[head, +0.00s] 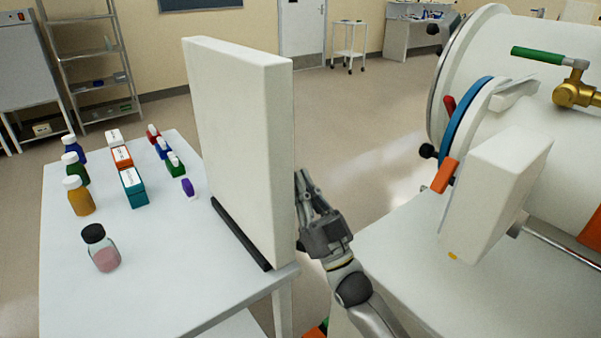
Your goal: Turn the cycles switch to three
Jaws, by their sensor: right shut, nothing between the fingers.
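No switch marked for cycles can be made out in the head view. A tall white box-like panel (235,140) stands upright on a black foot at the right edge of the table; its far side is hidden. A smaller white box (497,190) is mounted on the front of the white glovebox cylinder (560,140); any face turned away is hidden. My right gripper (305,183) is shut and empty, close beside the right edge of the tall panel; I cannot tell whether it touches. My left gripper is out of view.
The white table (150,265) holds several capped bottles, small boxes and a jar with pink contents (103,250). A green-handled brass valve (572,88) and an orange handle (445,175) jut from the glovebox. Open floor (370,130) lies between table and glovebox.

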